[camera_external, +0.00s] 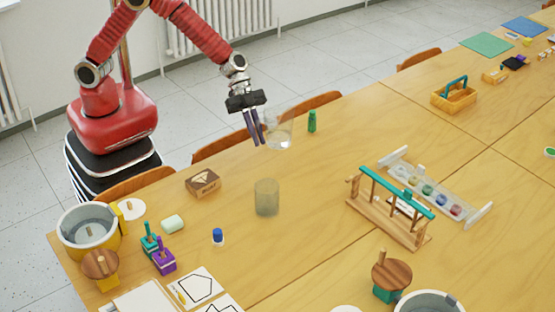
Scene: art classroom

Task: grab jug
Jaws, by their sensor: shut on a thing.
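The clear glass jug (280,130) is near the far edge of the table, just right of my gripper's fingers. My gripper (256,138) points down, its dark fingers shut on the jug at its left side. The exact contact is hard to see, as the glass is transparent. The jug looks upright; I cannot tell whether its base touches the table.
A greenish glass tumbler (266,198) stands nearer on the table (310,235). A small green bottle (312,121) is right of the jug. A brown box (203,183) lies to the left. A wooden rack (390,215) stands to the right. Chairs (230,141) line the far edge.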

